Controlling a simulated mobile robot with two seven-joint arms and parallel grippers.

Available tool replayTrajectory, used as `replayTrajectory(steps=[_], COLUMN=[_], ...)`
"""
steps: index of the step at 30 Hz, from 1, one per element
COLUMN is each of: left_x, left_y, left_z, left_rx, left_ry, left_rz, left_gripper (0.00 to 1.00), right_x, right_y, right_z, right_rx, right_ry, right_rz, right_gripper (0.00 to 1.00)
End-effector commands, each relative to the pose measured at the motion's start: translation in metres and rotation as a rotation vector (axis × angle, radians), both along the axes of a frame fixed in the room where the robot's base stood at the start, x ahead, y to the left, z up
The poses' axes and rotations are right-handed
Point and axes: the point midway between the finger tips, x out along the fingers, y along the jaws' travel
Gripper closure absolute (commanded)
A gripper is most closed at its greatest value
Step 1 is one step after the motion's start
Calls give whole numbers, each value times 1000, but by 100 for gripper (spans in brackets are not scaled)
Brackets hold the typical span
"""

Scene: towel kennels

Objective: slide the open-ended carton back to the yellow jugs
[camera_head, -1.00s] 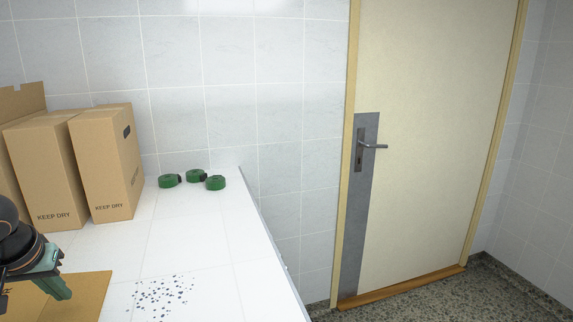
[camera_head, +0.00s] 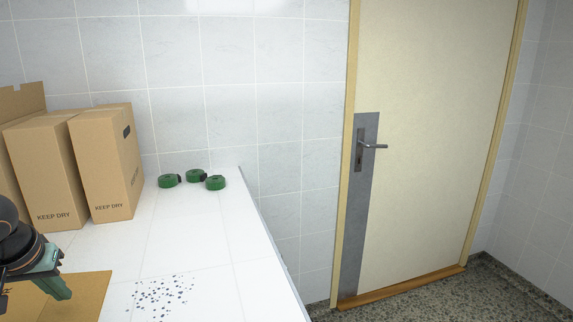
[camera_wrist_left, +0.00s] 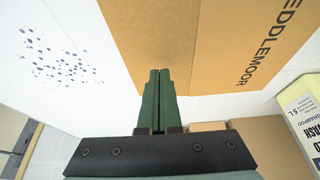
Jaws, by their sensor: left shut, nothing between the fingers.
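A brown cardboard carton (camera_head: 92,295) lies at the lower left of the head view, partly cut off. In the left wrist view the carton (camera_wrist_left: 215,45) fills the upper middle, with dark lettering ending in "EDDLEMOOR". I cannot make out its open end. My left gripper (camera_head: 64,294) is shut and empty, its fingers over or beside the near part of the carton; I cannot tell if they touch it. Its green fingers (camera_wrist_left: 159,74) are together in the wrist view. A yellow jug (camera_wrist_left: 285,100) with a white shampoo label shows at the right edge there. My right gripper is not in view.
Two tall boxes marked "KEEP DRY" (camera_head: 108,165) (camera_head: 45,175) stand by the wall at left. Three green rolls (camera_head: 195,176) sit at the counter's back. Dark specks (camera_head: 160,297) mark the white counter (camera_head: 200,245), otherwise clear toward its right edge. A door (camera_head: 430,150) is beyond.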

Motion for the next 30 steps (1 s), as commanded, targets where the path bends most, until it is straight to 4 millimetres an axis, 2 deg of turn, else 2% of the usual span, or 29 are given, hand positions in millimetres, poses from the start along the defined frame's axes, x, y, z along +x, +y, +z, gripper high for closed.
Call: replayTrajectory(steps=[26, 30], left_x=[0, 0], left_y=[0, 2], left_z=[-26, -24], left_rx=[1, 1], left_ry=[0, 0], left_rz=[0, 1], left_gripper=[100, 100], right_x=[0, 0], right_y=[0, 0], right_z=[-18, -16], right_rx=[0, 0], right_ry=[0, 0], right_rz=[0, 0], right_gripper=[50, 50])
